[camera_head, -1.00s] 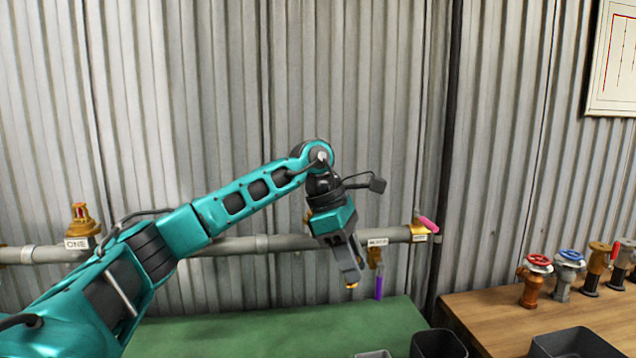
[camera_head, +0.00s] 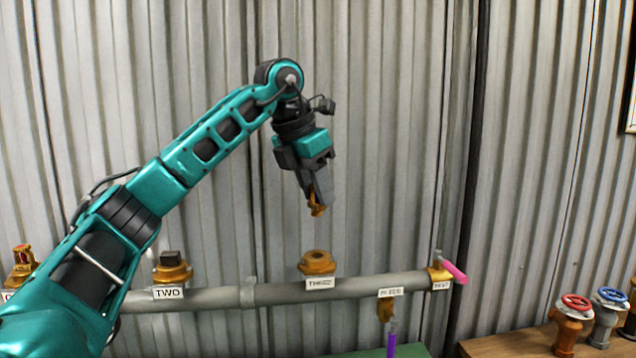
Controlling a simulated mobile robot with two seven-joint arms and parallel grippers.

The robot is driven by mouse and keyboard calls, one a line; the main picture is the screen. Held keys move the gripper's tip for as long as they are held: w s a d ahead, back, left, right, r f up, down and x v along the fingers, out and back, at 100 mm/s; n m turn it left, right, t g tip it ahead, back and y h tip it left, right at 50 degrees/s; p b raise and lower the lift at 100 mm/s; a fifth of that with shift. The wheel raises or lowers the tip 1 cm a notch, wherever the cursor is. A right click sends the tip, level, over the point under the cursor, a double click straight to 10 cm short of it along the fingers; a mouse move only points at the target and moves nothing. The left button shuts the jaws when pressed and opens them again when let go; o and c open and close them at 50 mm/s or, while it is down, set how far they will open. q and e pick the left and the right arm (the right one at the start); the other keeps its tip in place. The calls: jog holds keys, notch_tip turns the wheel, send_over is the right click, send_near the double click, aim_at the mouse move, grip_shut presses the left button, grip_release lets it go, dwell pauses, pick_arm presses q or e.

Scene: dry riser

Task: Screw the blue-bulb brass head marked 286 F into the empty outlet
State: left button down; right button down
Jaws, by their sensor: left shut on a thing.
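My left gripper (camera_head: 318,200) points down and is shut on a small brass head (camera_head: 317,211). Only part of the head shows below the fingers; its bulb colour and marking cannot be made out. The brass outlet labelled THREE (camera_head: 318,264) is open at the top and empty. It stands on the grey pipe, below the held head, with a clear gap between them. My right gripper is not in view.
The grey pipe (camera_head: 215,298) runs along the corrugated wall. Outlet TWO (camera_head: 172,271) carries a dark square plug. A red-bulb head (camera_head: 23,257) stands at far left. A pink lever (camera_head: 455,272) and purple piece (camera_head: 392,337) are right. Red-wheeled (camera_head: 573,315) and blue-wheeled (camera_head: 606,312) valves stand on the wooden bench.

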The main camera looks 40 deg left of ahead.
aim_at(312, 203)
pick_arm(q)
jog(key=shift+w, duration=0.1)
jog(key=shift+r, duration=0.1)
dwell(0.4)
jog(key=shift+f+b, duration=1.75)
jog(key=shift+f, duration=1.05)
jog(key=shift+p, duration=0.55)
jog(key=shift+f+b, duration=0.95)
jog(key=shift+f, duration=0.7)
